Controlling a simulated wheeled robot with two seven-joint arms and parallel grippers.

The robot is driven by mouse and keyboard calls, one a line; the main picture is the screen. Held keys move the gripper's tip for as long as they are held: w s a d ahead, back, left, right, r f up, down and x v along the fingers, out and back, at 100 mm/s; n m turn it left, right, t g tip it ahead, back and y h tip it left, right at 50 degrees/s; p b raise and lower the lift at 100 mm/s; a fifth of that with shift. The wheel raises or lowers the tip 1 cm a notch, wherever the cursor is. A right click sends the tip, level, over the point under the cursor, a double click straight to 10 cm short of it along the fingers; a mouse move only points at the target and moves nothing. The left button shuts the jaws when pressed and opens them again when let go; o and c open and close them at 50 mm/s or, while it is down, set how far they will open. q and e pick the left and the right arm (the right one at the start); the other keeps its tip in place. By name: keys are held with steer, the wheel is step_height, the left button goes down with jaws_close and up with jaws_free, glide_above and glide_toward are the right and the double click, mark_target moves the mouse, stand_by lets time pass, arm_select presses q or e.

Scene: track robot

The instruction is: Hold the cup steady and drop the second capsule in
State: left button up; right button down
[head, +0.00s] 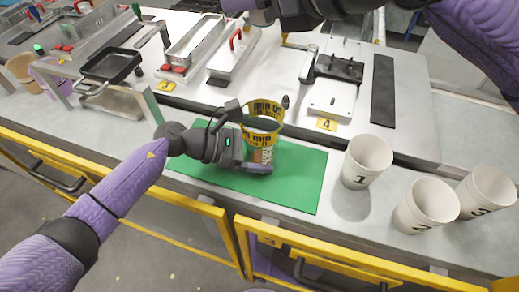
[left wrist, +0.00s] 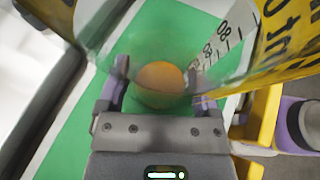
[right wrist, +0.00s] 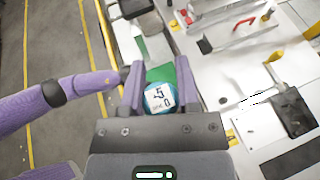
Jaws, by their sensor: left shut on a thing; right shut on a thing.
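A clear cup with a yellow printed band (head: 263,108) stands on a green mat (head: 300,175). My left gripper (head: 258,152) is shut on the cup from the left, low on its side. In the left wrist view the see-through cup wall (left wrist: 235,70) with scale marks lies between the fingers, and a round orange thing (left wrist: 160,82) shows through it. My right gripper (right wrist: 160,92) is shut on a small blue-and-white capsule (right wrist: 158,98) with a printed label. In the head view only part of the right gripper (head: 245,6) shows at the top edge; its capsule is not visible there.
White cups numbered 1 (head: 367,160), 2 (head: 427,205) and 3 (head: 487,192) stand right of the mat. A black pan (head: 110,66) and a metal tray (head: 195,40) lie behind to the left. Grey-white fixtures (head: 335,95) stand behind the mat. Yellow-edged drawers (head: 225,240) front the bench.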

mark_target(262, 142)
arm_select(q)
steer(key=shift+c, duration=0.4)
arm_select(e)
step_height(262, 142, down, 8)
steer(key=m+t+h, duration=0.4)
steer(key=m+h, duration=0.1)
steer(key=m, duration=0.1)
steer(key=shift+w+d+h, duration=0.3)
steer(key=shift+d, duration=0.1)
steer(key=shift+f, duration=0.1)
steer(key=shift+f, duration=0.1)
step_height(262, 142, down, 6)
steer(key=shift+f, duration=0.2)
